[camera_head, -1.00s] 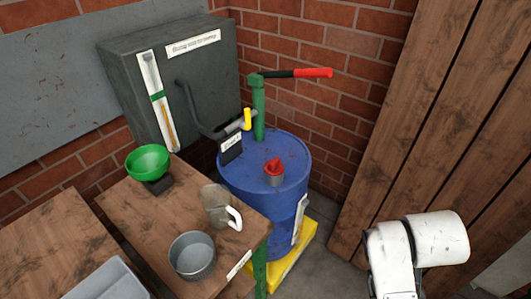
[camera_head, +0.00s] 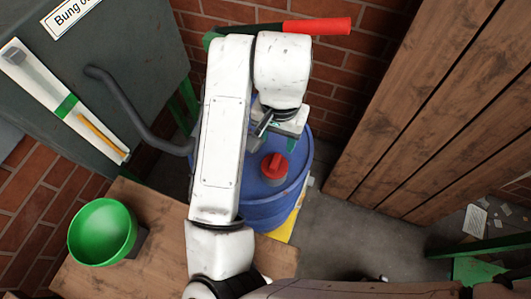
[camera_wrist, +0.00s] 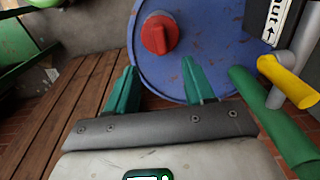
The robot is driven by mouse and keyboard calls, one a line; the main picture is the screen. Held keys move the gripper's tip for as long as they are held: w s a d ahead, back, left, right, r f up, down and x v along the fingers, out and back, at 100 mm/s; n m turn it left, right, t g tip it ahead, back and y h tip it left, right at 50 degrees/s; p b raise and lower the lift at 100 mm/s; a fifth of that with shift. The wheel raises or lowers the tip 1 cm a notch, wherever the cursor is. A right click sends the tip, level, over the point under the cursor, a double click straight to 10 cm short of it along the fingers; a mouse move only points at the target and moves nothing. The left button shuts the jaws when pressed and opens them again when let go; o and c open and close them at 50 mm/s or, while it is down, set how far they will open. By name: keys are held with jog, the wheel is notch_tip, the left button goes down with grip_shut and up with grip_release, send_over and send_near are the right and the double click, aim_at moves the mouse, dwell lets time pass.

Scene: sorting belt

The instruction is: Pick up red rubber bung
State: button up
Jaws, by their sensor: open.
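The red rubber bung (camera_head: 274,166) sits upright on a short grey collar on top of the blue drum (camera_head: 262,213). In the wrist view the bung (camera_wrist: 158,37) lies beyond my fingertips, roughly centred between them, on the blue drum lid (camera_wrist: 205,30). My gripper (camera_wrist: 159,68) is open, with two green fingers spread apart and nothing between them. In the head view my gripper (camera_head: 291,142) hangs above the drum, just behind and to the right of the bung, partly hidden by my arm.
A pump handle (camera_head: 318,27) with a red grip rises behind my arm. A green bowl (camera_head: 103,232) stands left on the wooden bench (camera_head: 128,275).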

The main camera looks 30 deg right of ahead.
jog(key=b, duration=0.1)
send_over(275, 160)
notch_tip(275, 160, down, 5)
jog(key=shift+d+r, duration=0.1)
jog(key=shift+d, duration=0.05)
jog(key=shift+f, duration=2.75)
jog(key=shift+c, duration=0.4)
grip_shut()
